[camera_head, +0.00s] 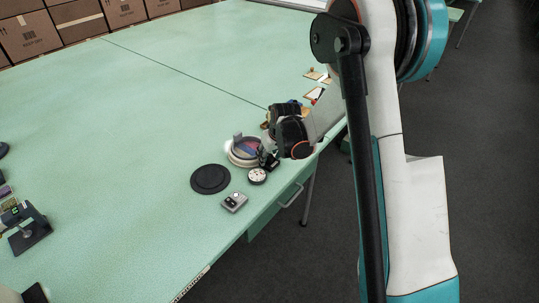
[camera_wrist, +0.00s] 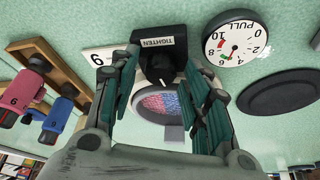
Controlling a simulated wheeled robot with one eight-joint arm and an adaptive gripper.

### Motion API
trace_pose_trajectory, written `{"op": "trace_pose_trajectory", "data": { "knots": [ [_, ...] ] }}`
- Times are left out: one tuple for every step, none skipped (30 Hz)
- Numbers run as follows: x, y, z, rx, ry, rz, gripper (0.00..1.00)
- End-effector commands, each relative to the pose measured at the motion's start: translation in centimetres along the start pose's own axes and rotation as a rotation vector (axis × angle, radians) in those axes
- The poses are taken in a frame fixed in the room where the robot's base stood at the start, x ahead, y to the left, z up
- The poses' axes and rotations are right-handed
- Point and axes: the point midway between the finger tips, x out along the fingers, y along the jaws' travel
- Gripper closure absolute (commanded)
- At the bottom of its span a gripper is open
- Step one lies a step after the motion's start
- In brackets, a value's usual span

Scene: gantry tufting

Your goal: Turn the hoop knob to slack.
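The hoop knob (camera_wrist: 160,68) is black with a pale pointer mark, below a "TIGHTEN" label (camera_wrist: 157,42) that reads upside down in the wrist view. The hoop (camera_wrist: 142,112), holding blue and red patterned fabric, lies just beyond the knob. My gripper (camera_wrist: 162,68) is open, with a finger on each side of the knob and visible gaps; I cannot tell whether either finger touches it. In the head view my gripper (camera_head: 270,150) is over the table's near edge beside the pale hoop (camera_head: 234,156), and the arm hides part of this area.
A white "PULL" dial (camera_wrist: 235,38) and a black disc (camera_wrist: 278,92) are close to the hoop. A wooden rack (camera_wrist: 62,62) holds pink and blue numbered items. A small grey box (camera_head: 234,202) sits near the edge. The table's middle (camera_head: 150,120) is clear.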

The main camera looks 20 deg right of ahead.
Motion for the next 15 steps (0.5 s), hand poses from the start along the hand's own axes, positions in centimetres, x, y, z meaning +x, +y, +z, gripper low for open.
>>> {"op": "trace_pose_trajectory", "data": {
  "knots": [
    [-0.01,0.0,0.0,0.0,0.0,0.0,0.75],
    [-0.01,0.0,0.0,0.0,0.0,0.0,0.82],
    [-0.01,0.0,0.0,0.0,0.0,0.0,0.91],
    [-0.01,0.0,0.0,0.0,0.0,0.0,0.97],
    [-0.01,0.0,0.0,0.0,0.0,0.0,0.97],
    [-0.01,0.0,0.0,0.0,0.0,0.0,0.97],
    [-0.01,0.0,0.0,0.0,0.0,0.0,0.97],
    [-0.01,0.0,0.0,0.0,0.0,0.0,0.97],
    [-0.01,0.0,0.0,-0.001,0.0,-0.001,0.97],
    [-0.01,0.01,0.0,-0.003,0.0,-0.001,0.97],
    [0.0,0.01,0.0,-0.006,0.0,-0.002,0.97],
    [0.0,0.02,0.01,-0.011,0.0,-0.005,0.97],
    [0.0,0.03,0.01,-0.016,0.0,-0.007,0.97],
    [0.01,0.05,0.01,-0.022,0.0,-0.009,0.97],
    [0.01,0.07,0.01,-0.035,-0.001,-0.014,0.97]
  ]
}}
